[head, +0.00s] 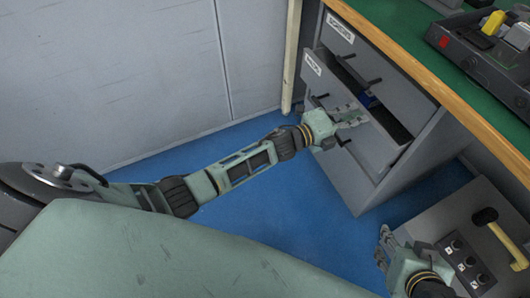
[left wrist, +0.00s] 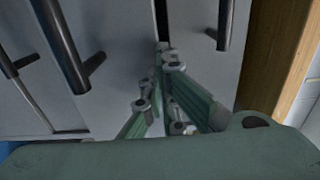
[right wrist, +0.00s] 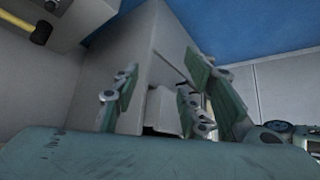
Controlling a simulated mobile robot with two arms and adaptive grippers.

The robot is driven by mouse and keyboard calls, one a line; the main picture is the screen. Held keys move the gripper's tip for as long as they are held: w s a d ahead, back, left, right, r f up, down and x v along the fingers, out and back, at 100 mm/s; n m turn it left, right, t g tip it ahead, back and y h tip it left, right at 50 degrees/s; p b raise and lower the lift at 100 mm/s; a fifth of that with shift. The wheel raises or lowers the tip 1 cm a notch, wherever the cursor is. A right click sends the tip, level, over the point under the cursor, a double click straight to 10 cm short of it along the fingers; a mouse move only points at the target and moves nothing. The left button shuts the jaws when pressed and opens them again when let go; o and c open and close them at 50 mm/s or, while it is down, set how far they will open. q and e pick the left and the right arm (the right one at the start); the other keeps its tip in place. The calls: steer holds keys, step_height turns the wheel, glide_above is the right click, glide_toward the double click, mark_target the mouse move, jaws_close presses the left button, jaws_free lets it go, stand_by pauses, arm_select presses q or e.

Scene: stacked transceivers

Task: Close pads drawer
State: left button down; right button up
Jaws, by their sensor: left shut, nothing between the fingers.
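A grey drawer cabinet stands under the green-topped bench in the head view. One of its drawers (head: 326,72) is pulled out, with a dark gap behind its front; the label is too small to read surely, so I cannot confirm it is the pads drawer. My left gripper (head: 352,116) is shut and empty at the pulled-out drawer's front; whether it touches is unclear. In the left wrist view its fingers (left wrist: 165,72) point at grey drawer fronts (left wrist: 110,100) with dark bar handles. My right gripper (head: 383,245) is low at the right, open and empty; its fingers (right wrist: 165,90) stand apart.
The bench top (head: 410,25) has a wooden edge and carries a dark device (head: 485,45) with a yellow part. A grey box (head: 470,225) with knobs and a yellow-ended handle stands near my right gripper. Blue floor (head: 310,200) is open before the cabinet.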

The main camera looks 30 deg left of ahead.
mark_target(365, 111)
arm_select(q)
steer(key=b+x, duration=0.1)
steer(key=x, duration=0.2)
steer(key=shift+w+d, duration=0.25)
steer(key=shift+w, duration=0.05)
steer(key=b+x, duration=0.1)
steer(key=x, duration=0.1)
steer(key=shift+w+d, duration=0.2)
arm_select(e)
steer(key=w+a+r+t+y, duration=0.2)
steer(key=w+a+r+t, duration=0.2)
steer(key=w+r+t, duration=0.4)
step_height(365, 111, up, 4)
steer(key=shift+w, duration=0.75)
